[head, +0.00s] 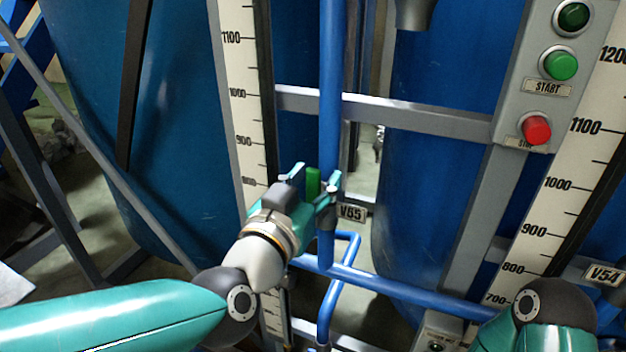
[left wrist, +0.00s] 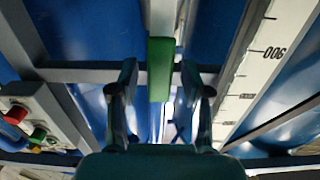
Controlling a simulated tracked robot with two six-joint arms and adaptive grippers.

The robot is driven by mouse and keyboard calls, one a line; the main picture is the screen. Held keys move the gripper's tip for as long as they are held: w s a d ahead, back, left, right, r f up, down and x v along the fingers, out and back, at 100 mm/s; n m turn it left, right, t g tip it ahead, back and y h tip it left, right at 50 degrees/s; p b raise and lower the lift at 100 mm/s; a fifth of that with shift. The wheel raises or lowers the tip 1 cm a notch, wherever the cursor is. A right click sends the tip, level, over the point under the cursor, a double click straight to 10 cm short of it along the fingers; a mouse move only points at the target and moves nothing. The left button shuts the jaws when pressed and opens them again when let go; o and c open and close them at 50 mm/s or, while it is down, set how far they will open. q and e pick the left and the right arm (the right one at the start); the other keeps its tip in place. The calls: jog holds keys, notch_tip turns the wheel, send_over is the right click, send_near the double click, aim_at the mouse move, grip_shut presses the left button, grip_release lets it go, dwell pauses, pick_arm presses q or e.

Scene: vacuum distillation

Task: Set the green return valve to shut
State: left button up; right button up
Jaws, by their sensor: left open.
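The green return valve handle (head: 313,182) is a flat green bar on the blue vertical pipe, beside a tag plate (head: 352,213). In the head view it stands upright along the pipe. My left gripper (head: 316,174) is open at the handle, with one finger on each side of it. In the left wrist view, the green handle (left wrist: 160,68) shows between the two spread fingers of my left gripper (left wrist: 158,75), with a gap on both sides. The valve body is largely hidden behind the gripper. My right gripper is out of view; only part of my right arm shows.
Blue pipes (head: 400,290) run below the valve. Large blue tanks (head: 430,160) stand behind a grey frame (head: 420,115). Scale strips (head: 240,90) flank the pipe. A button panel (head: 545,95) with green and red buttons is at upper right.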

pick_arm(q)
grip_shut()
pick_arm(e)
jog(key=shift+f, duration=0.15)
